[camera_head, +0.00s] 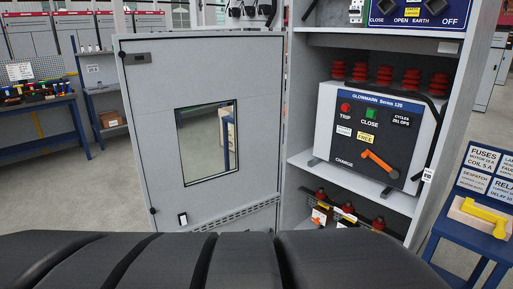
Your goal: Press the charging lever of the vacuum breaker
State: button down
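The vacuum breaker (356,108) is a grey box with a dark front panel on a shelf inside the open cabinet, right of centre. Its charging lever (381,162) is orange and slants down to the right at the lower right of the panel, beside the word CHARGE. A red TRIP button (346,107) and a green CLOSE button (371,113) sit above it. Several red ribbed insulators (385,75) stand along its top. My gripper is not in view.
The cabinet door (150,100) with a window stands open on the left. A blue table (465,232) with a yellow-handled tool (484,212) stands at the right. A workbench (38,125) is at far left. A dark ribbed surface fills the bottom foreground.

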aim_at(394, 173)
jog(key=z, duration=1.1)
jog(key=i, duration=0.1)
jog(key=u, duration=0.05)
